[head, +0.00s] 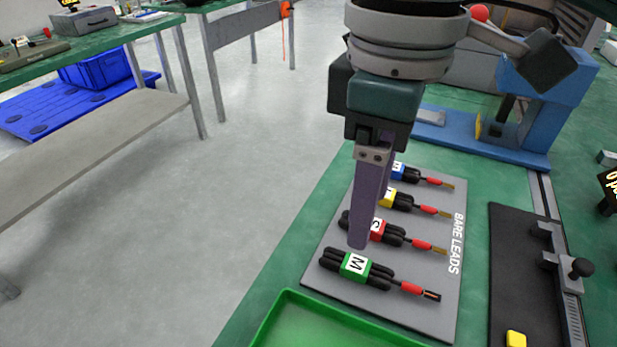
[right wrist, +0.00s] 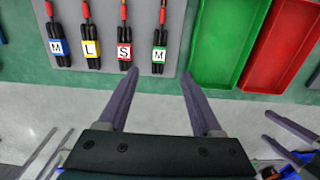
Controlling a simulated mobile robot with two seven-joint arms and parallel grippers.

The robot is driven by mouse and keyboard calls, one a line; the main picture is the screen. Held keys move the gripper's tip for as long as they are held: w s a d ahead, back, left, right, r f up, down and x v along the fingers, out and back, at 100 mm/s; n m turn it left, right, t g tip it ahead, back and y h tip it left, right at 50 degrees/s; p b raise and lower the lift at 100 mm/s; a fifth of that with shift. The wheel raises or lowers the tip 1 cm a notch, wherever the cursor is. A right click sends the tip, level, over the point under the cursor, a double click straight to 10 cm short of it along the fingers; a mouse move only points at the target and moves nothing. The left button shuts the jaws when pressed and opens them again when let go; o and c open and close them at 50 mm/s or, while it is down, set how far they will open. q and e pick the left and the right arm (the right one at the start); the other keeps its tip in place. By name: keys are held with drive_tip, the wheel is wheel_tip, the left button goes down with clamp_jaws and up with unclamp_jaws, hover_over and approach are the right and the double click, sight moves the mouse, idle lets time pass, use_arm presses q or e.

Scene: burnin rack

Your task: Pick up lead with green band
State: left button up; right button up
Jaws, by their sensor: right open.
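The lead with the green band (head: 356,266) is marked M and lies on the grey board (head: 451,318), nearest the green tray. In the right wrist view this lead (right wrist: 159,54) lies just ahead of the fingertips, in line with the gap between them. My right gripper (head: 359,243) is open and empty, pointing down; in the head view its fingers overlap the area beside the green and red bands. The right wrist view shows both fingers (right wrist: 160,77) spread apart. Dark fingers at that view's lower right (right wrist: 291,127) look like my left gripper, cut off by the edge.
Leads with red (head: 378,229), yellow (head: 387,197) and blue (head: 399,170) bands lie in a row beside it. A black fixture (head: 518,260) stands to the right. The bench edge drops to open floor at left.

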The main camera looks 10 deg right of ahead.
hover_over(359, 265)
wheel_tip(359, 265, down, 4)
drive_tip(key=shift+a+f+b, duration=0.15)
drive_tip(key=shift+f+b, duration=0.1)
drive_tip(key=shift+b, duration=0.1)
drive_tip(key=f+b, duration=0.1)
drive_tip(key=f, duration=0.4)
drive_tip(key=shift+d+f, duration=0.1)
drive_tip(key=shift+d, duration=0.1)
drive_tip(key=shift+c, duration=0.2)
clamp_jaws()
